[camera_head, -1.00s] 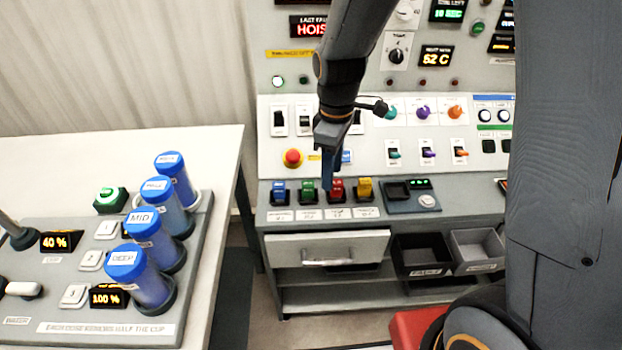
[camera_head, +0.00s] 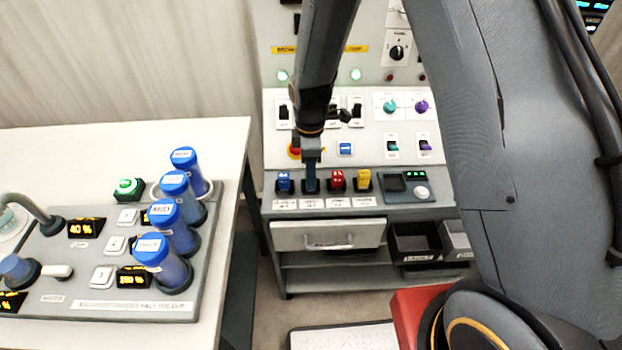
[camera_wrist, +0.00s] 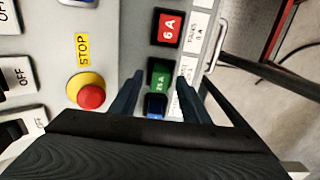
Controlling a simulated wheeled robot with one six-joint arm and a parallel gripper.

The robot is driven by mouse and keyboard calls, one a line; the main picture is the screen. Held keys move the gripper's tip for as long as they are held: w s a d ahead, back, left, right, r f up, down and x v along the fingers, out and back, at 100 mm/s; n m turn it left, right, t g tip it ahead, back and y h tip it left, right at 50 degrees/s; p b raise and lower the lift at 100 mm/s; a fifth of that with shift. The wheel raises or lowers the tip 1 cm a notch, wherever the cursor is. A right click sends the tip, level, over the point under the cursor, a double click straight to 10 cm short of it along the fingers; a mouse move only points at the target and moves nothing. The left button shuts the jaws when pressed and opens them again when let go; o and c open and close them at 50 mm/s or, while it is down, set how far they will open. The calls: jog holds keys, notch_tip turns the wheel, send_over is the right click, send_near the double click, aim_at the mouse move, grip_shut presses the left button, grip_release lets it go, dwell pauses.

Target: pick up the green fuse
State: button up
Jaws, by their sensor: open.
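The green fuse (camera_wrist: 161,80), marked 25 A, shows in the wrist view in the panel's row of fuses, between the red fuse (camera_wrist: 168,28) and the blue fuse (camera_wrist: 156,106). My gripper (camera_wrist: 159,79) is open, with one finger on each side of the green fuse in that view. I cannot tell whether the fingertips are around it or still above it. In the head view my gripper (camera_head: 311,187) points down at the green fuse's place and hides nearly all of it, between the blue fuse (camera_head: 284,183) and the red fuse (camera_head: 337,181).
A yellow fuse (camera_head: 364,180) stands right of the red one. A red stop button (camera_wrist: 91,96) on a yellow base lies close to my gripper. A drawer (camera_head: 328,235) and a dark bin (camera_head: 415,243) are below. Blue-capped cylinders (camera_head: 163,262) stand on the left table.

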jog(key=shift+f, duration=0.75)
grip_shut()
jog(key=shift+r, duration=0.1)
